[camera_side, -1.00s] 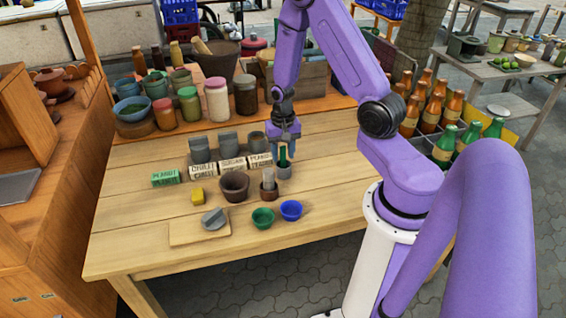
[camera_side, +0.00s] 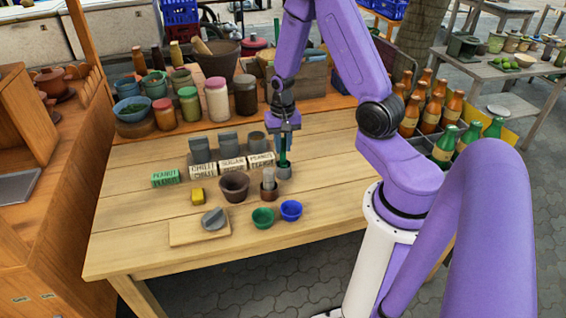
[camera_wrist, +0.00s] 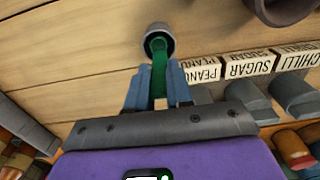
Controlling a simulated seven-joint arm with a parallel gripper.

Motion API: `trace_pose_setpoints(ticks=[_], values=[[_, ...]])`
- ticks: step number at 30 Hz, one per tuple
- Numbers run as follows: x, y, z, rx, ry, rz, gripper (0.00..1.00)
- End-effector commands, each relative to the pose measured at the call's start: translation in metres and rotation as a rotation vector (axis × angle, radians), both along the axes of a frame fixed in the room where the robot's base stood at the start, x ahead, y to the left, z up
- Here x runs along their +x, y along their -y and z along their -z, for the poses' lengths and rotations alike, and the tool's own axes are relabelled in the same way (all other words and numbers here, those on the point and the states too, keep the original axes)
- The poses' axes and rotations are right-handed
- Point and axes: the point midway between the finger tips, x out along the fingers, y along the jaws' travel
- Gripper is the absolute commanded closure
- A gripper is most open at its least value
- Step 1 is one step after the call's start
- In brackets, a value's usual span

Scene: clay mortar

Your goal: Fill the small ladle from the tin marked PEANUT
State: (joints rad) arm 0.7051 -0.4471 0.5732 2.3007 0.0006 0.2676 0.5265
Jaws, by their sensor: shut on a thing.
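My gripper (camera_side: 284,125) is shut on the upper part of a green handle (camera_side: 283,150), which I take for the small ladle. The handle also shows between my fingers in the wrist view (camera_wrist: 159,75). Its lower end is inside a small grey cup (camera_side: 284,172), also in the wrist view (camera_wrist: 158,31); I cannot see the ladle's bowl. A grey tin (camera_side: 257,141) stands behind the white PEANUT label (camera_side: 260,160), just left of my gripper. The label shows in the wrist view (camera_wrist: 202,69). The tin's contents are not visible.
SUGAR (camera_side: 232,166) and CHILI (camera_side: 203,171) labels front other grey tins to the left. A brown mortar (camera_side: 234,185), a brown pot with a pestle-like stick (camera_side: 269,193), a green bowl (camera_side: 263,217) and a blue bowl (camera_side: 291,209) stand nearby.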

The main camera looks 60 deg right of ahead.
Motion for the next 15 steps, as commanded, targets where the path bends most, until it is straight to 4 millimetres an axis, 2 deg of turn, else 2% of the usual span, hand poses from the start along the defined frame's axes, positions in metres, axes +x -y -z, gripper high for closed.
trace_pose_setpoints(ticks=[15], values=[[0.000, 0.000, -0.031, -0.001, 0.002, 0.000, 1.00]])
